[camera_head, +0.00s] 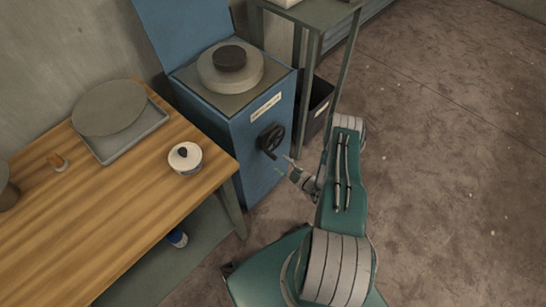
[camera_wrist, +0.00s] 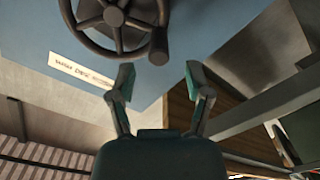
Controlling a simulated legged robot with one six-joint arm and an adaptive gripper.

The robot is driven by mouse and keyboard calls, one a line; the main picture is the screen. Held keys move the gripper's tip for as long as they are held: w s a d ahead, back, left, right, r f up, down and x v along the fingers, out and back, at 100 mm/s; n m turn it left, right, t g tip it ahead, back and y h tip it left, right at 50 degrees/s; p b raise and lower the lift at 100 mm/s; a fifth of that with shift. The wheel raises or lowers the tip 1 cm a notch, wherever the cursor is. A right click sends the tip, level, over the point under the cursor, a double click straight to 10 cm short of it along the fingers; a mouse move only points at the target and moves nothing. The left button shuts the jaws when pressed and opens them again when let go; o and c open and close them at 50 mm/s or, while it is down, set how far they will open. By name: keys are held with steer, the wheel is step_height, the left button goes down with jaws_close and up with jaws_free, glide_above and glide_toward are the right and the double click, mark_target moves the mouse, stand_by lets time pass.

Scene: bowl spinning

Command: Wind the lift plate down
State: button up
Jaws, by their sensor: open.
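A blue machine cabinet (camera_head: 222,123) has a dark handwheel (camera_head: 272,138) on its front, below a white label. A round grey plate (camera_head: 214,82) with a smaller dark disc (camera_head: 231,58) on it sits on the cabinet top. I cannot tell which part is the lift plate. In the wrist view the handwheel (camera_wrist: 112,18) is at the top, with its crank knob (camera_wrist: 158,47) on the rim's right. My gripper (camera_wrist: 159,74) is open and empty, the knob just beyond and between its fingertips. In the head view my gripper (camera_head: 285,168) is just below the handwheel.
A wooden table (camera_head: 70,220) stands left of the cabinet, holding a grey tray (camera_head: 130,143) under a round disc (camera_head: 109,107) and a white lidded pot (camera_head: 185,158). A green metal stand (camera_head: 310,20) with a dark bin (camera_head: 318,105) is behind right.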

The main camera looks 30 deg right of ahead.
mark_target(273, 157)
steer(key=x, duration=0.5)
steer(key=shift+c, duration=0.4)
jaws_close()
